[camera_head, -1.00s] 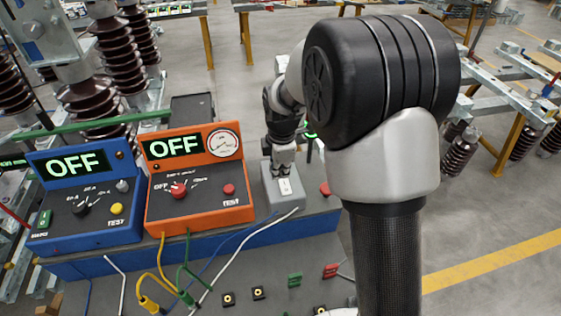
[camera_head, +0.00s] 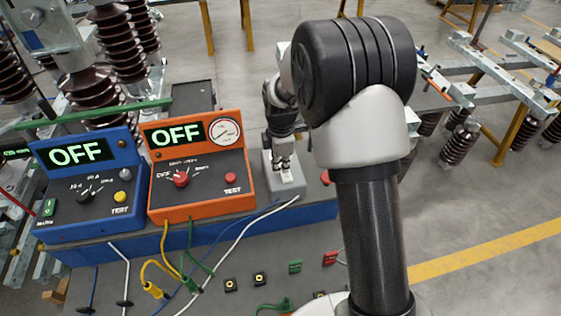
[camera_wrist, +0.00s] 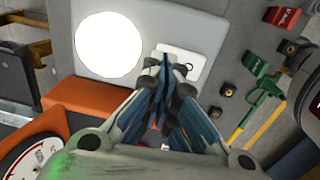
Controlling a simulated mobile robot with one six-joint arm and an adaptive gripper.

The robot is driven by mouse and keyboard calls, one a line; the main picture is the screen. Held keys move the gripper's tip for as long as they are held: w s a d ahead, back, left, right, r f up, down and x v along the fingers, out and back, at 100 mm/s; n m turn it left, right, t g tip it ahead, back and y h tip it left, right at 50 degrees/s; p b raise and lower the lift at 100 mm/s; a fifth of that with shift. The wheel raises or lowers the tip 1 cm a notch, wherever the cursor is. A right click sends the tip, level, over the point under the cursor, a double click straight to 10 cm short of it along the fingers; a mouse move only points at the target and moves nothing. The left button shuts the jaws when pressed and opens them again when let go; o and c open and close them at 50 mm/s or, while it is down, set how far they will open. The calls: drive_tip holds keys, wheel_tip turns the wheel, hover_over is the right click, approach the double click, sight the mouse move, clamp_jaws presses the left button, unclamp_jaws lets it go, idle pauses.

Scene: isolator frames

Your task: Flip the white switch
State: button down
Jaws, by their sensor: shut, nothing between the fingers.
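The white switch (camera_wrist: 194,60) is a pale plate with a dark ring mark, on a grey box (camera_wrist: 205,35) in the wrist view. My gripper (camera_wrist: 160,60) is shut and empty. Its fingertips overlap the left part of the white plate; whether they touch it I cannot tell. In the head view the grey box (camera_head: 291,188) stands right of the orange tester, with my gripper (camera_head: 283,168) coming down over its top. The switch is largely hidden there by the fingers.
The orange tester (camera_head: 205,200) and blue tester (camera_head: 100,220) both read OFF. A large bright white disc (camera_wrist: 109,45) lies beside the switch. Cables and coloured sockets, one a green plug (camera_wrist: 262,75), lie close by.

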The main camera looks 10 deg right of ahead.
drive_tip(key=shift+s, duration=0.35)
drive_tip(key=shift+s+r, duration=0.2)
drive_tip(key=shift+s, duration=0.4)
drive_tip(key=shift+w+r, duration=0.1)
drive_tip(key=shift+r, duration=0.2)
wheel_tip(320, 180, up, 13)
drive_tip(key=w+p, duration=0.1)
drive_tip(key=p, duration=0.3)
drive_tip(key=shift+w, duration=0.4)
drive_tip(key=shift+r, duration=0.15)
